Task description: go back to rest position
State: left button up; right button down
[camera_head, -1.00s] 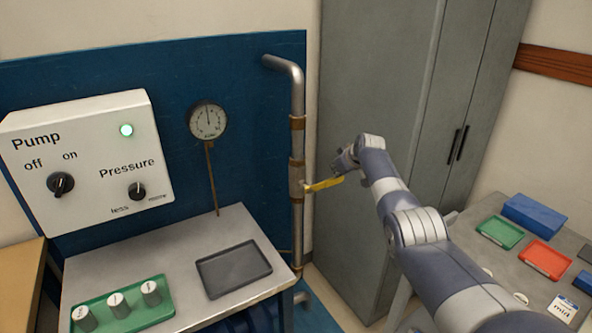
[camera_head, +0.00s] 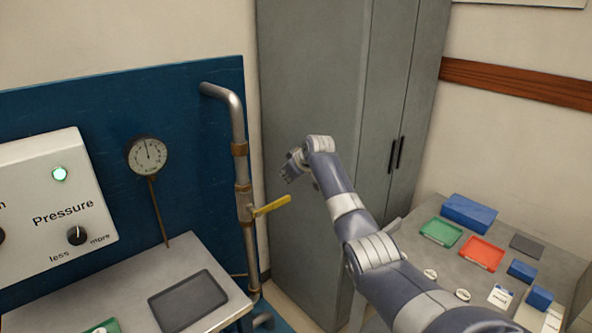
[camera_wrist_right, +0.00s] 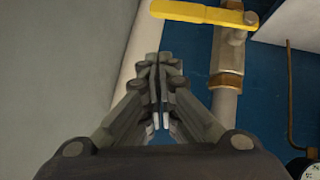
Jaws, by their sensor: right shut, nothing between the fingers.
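My right gripper (camera_head: 289,170) is raised in front of the grey cabinet, to the right of the pipe. It is shut and empty. In the right wrist view its fingers (camera_wrist_right: 158,125) are pressed together with nothing between them. The yellow valve handle (camera_head: 271,206) sticks out to the right from the metal pipe (camera_head: 240,150), below and left of the gripper and apart from it. The handle also shows at the top of the right wrist view (camera_wrist_right: 203,12). My left gripper is not in view.
The grey cabinet (camera_head: 310,80) stands behind my right arm. A side table at right holds a green tray (camera_head: 440,232), a red tray (camera_head: 481,254) and a blue box (camera_head: 468,213). A dark tray (camera_head: 188,300) lies on the left bench below the pressure gauge (camera_head: 147,156).

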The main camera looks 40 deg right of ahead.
jog(key=shift+d+b+v, duration=0.15)
jog(key=shift+b+v, duration=0.05)
jog(key=shift+v, duration=0.75)
jog(key=shift+d+b+v, duration=0.2)
jog(key=shift+v, duration=0.7)
jog(key=shift+d+b+v, duration=0.15)
jog(key=shift+b+v, duration=0.05)
jog(key=shift+v, duration=0.75)
jog(key=shift+f, duration=0.1)
